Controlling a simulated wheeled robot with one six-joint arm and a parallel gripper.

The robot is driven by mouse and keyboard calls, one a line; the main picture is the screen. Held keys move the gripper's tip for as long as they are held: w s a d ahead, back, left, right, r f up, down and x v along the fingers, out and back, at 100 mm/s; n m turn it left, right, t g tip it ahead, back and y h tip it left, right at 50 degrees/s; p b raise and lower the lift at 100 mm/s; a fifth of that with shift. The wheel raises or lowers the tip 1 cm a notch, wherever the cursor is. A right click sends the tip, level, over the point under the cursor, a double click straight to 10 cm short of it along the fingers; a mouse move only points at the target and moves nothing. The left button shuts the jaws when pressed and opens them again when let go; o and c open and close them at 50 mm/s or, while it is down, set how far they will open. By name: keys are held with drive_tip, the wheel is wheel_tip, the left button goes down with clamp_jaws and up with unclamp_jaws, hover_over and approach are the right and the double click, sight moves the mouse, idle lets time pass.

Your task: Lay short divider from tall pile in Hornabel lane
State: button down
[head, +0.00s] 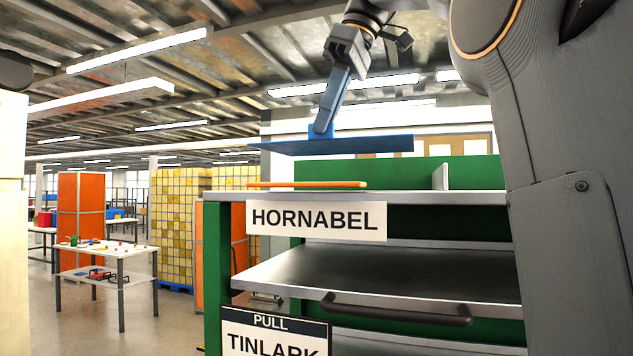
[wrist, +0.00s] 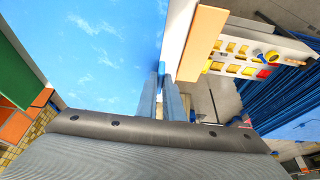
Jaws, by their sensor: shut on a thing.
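My gripper (head: 322,128) is shut on a blue plate-like divider (head: 350,145) by a small blue grip on its upper face. The blue divider is about level and hangs above the top shelf, the lane labelled HORNABEL (head: 316,219), with a gap below it. In the wrist view the divider (wrist: 85,50) fills the upper left, beside the fingers of my gripper (wrist: 160,78). An orange flat strip (head: 308,184) lies along the front left of the top shelf and also shows in the wrist view (wrist: 203,43). I cannot make out any pile.
A short pale upright partition (head: 440,177) stands on the top shelf (head: 472,204), before a green back panel (head: 475,173). Below are a shelf with a dark handle (head: 397,310) and a TINLARK label (head: 276,341). A table with small items (head: 104,249) stands far left.

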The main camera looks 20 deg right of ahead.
sight(324, 142)
drive_tip(key=f, duration=0.4)
drive_tip(key=shift+s+a+f, duration=0.15)
drive_tip(key=shift+a+f, duration=0.1)
drive_tip(key=shift+f, duration=0.05)
drive_tip(key=shift+f+p, duration=0.5)
drive_tip(key=shift+f, duration=1.75)
drive_tip(key=c, duration=1.9)
unclamp_jaws()
drive_tip(key=v, duration=1.2)
